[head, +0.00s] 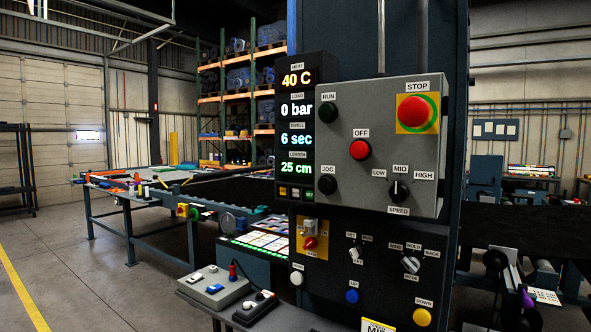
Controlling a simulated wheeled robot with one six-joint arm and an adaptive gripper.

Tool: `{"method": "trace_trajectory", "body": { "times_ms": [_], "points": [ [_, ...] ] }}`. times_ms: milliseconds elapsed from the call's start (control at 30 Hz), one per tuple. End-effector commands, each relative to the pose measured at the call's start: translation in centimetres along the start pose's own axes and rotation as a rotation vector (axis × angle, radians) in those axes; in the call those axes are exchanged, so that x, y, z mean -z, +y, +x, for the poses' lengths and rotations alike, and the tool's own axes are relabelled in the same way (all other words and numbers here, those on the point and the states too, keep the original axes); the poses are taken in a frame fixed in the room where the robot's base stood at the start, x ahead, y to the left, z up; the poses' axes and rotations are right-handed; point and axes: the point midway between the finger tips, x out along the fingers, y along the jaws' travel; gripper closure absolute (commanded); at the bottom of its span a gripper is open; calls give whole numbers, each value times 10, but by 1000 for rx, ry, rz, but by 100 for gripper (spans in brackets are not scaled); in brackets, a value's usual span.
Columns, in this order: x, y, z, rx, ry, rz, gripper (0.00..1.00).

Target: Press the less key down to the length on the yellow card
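The display column (305,120) shows 40 C, 0 bar, 6 sec and, under LENGTH, 25 cm (297,170). Below that reading is a row of small keys (296,193); their marks are too small to read, so I cannot tell which is the less key. A yellow-edged card (378,325) is cut off by the bottom edge of the picture, and its length cannot be read. My gripper is not in view.
Right of the display, a grey box (385,110) carries STOP, OFF, RUN and JOG buttons and a speed knob. A dark panel (350,265) below holds more switches. Control boxes (213,287) stand at lower left. Open floor (90,285) lies left.

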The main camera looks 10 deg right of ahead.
Motion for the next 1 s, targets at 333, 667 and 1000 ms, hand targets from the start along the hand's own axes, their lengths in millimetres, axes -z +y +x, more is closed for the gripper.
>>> {"method": "trace_trajectory", "body": {
  "times_ms": [333, 667, 1000],
  "points": [
    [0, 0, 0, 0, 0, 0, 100],
    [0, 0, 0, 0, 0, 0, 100],
    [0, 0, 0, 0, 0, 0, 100]
  ]
}}
